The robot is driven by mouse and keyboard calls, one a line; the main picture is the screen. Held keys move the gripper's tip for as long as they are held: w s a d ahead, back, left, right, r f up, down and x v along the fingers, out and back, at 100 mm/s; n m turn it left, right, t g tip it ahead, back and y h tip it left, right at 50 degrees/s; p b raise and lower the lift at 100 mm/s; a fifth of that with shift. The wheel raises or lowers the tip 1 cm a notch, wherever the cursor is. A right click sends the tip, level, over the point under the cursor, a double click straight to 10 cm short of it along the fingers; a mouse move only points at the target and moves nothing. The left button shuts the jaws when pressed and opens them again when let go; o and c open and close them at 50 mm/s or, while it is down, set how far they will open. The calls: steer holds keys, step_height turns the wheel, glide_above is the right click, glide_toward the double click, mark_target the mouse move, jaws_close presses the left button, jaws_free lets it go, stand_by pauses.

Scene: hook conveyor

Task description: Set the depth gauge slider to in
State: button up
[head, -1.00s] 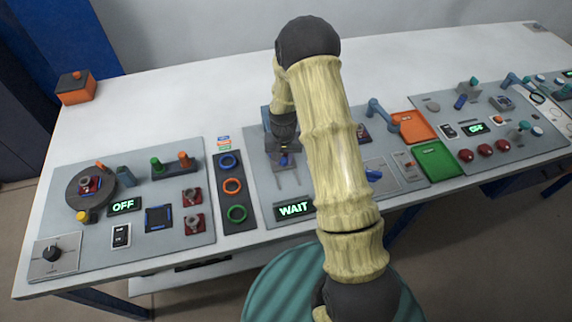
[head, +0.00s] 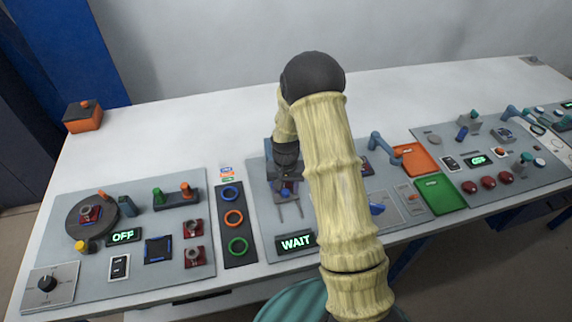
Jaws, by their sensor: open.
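My gripper (head: 286,178) points down over the back left part of the middle grey panel (head: 262,225). It is open, and its fingertips are small and dark, so contact is hard to judge. A blue piece (head: 287,191) shows right at the gripper, at the far end of two thin parallel rails (head: 290,210). A narrow plate with an orange knob (head: 409,188) stands at the right of the same panel, clear of my gripper. I cannot read which of these is marked as the depth gauge. My arm hides the panel's centre.
A lit WAIT display (head: 297,242) is at the panel's front. A blue lever (head: 376,209) shows right of my arm. An orange tray (head: 419,158) and green tray (head: 440,194) lie further right. A panel with a dial disc (head: 91,217) is at left.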

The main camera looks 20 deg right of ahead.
step_height(320, 180, up, 16)
steer(key=b, duration=0.2)
steer(key=shift+s, duration=0.15)
steer(key=shift+d, duration=0.1)
steer(key=shift+c, duration=1.3)
steer(key=shift+d+f, duration=0.15)
steer(key=shift+d, duration=0.1)
steer(key=c, duration=0.3)
steer(key=d+f+n, duration=0.1)
steer(key=d, duration=0.2)
steer(key=d+f+n+t+h, duration=0.1)
steer(key=d+n, duration=0.1)
steer(key=d, duration=0.1)
steer(key=w+d+f+n+t+h+p, duration=0.1)
steer(key=d, duration=0.3)
steer(key=shift+f+n, duration=0.25)
steer(key=shift+n, duration=0.15)
jaws_close()
steer(key=s+d+f+n+t+y+p, duration=0.1)
steer(key=s+d+f+n+t+y, duration=0.3)
steer(key=n, duration=0.8)
steer(key=s+a+f+n+g+y, duration=0.1)
steer(key=s+a+n+y, duration=0.3)
steer(key=s+a+n, duration=0.2)
steer(key=shift+s+a+f+g+p, duration=0.3)
steer(key=shift+s+a+p, duration=0.1)
steer(key=shift+s, duration=0.45)
